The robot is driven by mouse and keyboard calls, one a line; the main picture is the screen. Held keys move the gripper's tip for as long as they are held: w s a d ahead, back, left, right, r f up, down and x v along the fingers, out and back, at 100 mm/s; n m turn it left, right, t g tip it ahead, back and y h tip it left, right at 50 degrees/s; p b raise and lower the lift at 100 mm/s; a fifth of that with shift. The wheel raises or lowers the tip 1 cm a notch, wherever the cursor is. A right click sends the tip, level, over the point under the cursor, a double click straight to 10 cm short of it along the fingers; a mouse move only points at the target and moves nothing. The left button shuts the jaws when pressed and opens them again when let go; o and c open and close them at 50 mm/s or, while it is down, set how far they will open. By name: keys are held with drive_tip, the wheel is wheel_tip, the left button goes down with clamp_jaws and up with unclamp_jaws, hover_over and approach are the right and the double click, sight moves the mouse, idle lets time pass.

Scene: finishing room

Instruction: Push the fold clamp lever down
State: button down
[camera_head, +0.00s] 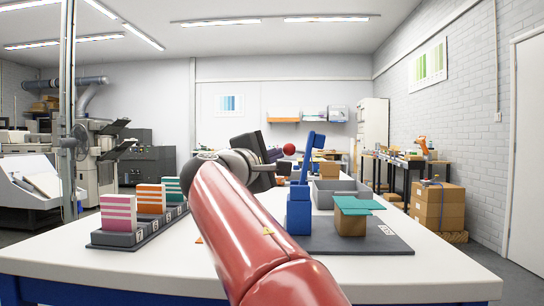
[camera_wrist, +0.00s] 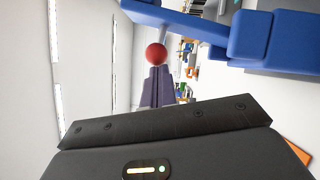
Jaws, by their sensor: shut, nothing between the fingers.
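The fold clamp has a blue block (camera_head: 298,215) on a dark grey board, with a blue lever (camera_head: 307,160) standing up from it, raised. A red ball knob (camera_head: 289,149) shows beside the lever's upper part. In the wrist view the blue lever (camera_wrist: 180,22) crosses the top, and the red knob (camera_wrist: 156,54) is just beyond my fingertips. My gripper (camera_head: 276,155) is shut and empty, its grey-purple fingers pointing at the knob from the left. The fingers also show in the wrist view (camera_wrist: 157,75). I cannot tell whether they touch the knob. My red arm hides part of the table.
A brown block (camera_head: 350,224) with teal sheets (camera_head: 357,204) sits on the dark board (camera_head: 385,242) right of the clamp. A grey bin (camera_head: 335,190) stands behind. Striped stacks (camera_head: 118,213) stand in a dark rack at left. The table's right front (camera_head: 440,272) is clear.

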sight(291, 147)
drive_tip(key=shift+d+r+m+g+p, duration=0.35)
drive_tip(key=shift+d+r+m+p, duration=0.15)
drive_tip(key=shift+d+m, duration=0.25)
drive_tip(key=shift+d+r+m+g+p, duration=0.4)
drive_tip(key=shift+d+m, duration=0.2)
drive_tip(key=shift+m, duration=0.25)
drive_tip(key=shift+s+d+r+m+g+y+p, duration=0.15)
drive_tip(key=shift+d+m+g+y+p, duration=0.45)
drive_tip(key=shift+d+m, duration=0.6)
drive_tip(key=shift+d+m+y, duration=0.4)
drive_tip(key=shift+d+m, duration=0.3)
drive_tip(key=d+f+m+g+y, duration=0.1)
drive_tip(key=d+f+m+y, duration=0.1)
drive_tip(key=d+m, duration=0.3)
drive_tip(key=shift+d+f+g+y, duration=0.35)
drive_tip(key=shift+d+f+y, duration=0.05)
drive_tip(key=shift+y, duration=0.5)
drive_tip(key=shift+s, duration=0.1)
